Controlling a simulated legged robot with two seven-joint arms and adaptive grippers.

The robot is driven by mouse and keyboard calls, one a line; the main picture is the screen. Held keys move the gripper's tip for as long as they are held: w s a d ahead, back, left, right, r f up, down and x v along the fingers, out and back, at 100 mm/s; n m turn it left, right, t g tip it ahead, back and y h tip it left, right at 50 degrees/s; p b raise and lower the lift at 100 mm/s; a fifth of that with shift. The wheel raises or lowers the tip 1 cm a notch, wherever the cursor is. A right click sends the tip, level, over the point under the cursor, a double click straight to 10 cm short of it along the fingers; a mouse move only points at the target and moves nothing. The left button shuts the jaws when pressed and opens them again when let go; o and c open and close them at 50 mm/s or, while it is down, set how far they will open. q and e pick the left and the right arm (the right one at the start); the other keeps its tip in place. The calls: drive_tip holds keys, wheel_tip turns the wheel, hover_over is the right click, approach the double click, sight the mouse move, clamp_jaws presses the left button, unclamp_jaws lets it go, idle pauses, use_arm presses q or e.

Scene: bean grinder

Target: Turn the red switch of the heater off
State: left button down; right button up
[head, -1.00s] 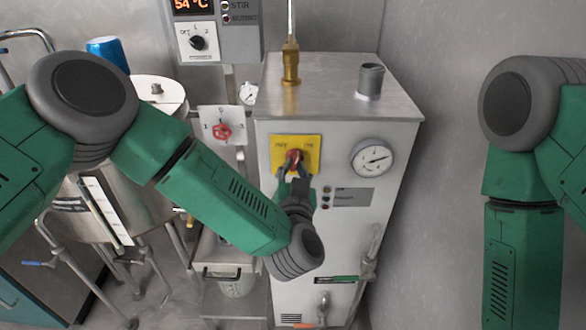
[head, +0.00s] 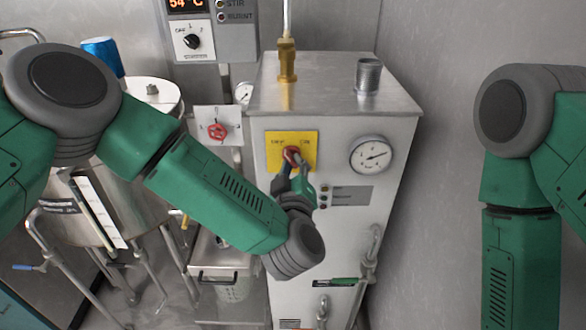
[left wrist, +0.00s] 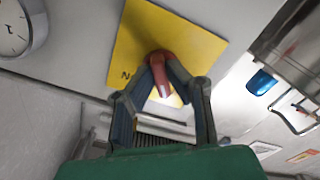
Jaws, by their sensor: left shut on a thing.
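The heater (head: 335,225) is a grey metal cabinet in the middle of the head view. Its red switch (head: 291,153) sits on a yellow plate (head: 276,142) on the front face. The switch (left wrist: 162,72) and the yellow plate (left wrist: 130,40) also show in the left wrist view. My left gripper (head: 291,163) is shut on the red switch, with a finger on each side of its handle; the gripper (left wrist: 163,78) shows this in the left wrist view too. It hides part of the switch. My right arm hangs at the right, and its gripper is out of view.
A pressure gauge (head: 370,155) is to the right of the switch. A second red knob (head: 216,131) on a white plate is to the left. A steel tank (head: 150,200) stands behind my left arm. A control box (head: 194,40) hangs above. Pipes and a tap (head: 372,250) are lower right.

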use_arm(q)
drive_tip(key=shift+w+r+n, duration=0.15)
drive_tip(key=shift+r+n, duration=0.2)
drive_tip(key=shift+n, duration=0.55)
drive_tip(key=shift+b, duration=0.3)
drive_tip(key=c, duration=1.6)
unclamp_jaws()
drive_tip(key=shift+a, duration=0.15)
drive_tip(key=shift+s+f, duration=0.2)
drive_tip(key=shift+s, duration=0.05)
drive_tip(key=shift+s, duration=0.35)
drive_tip(key=s, duration=1.1)
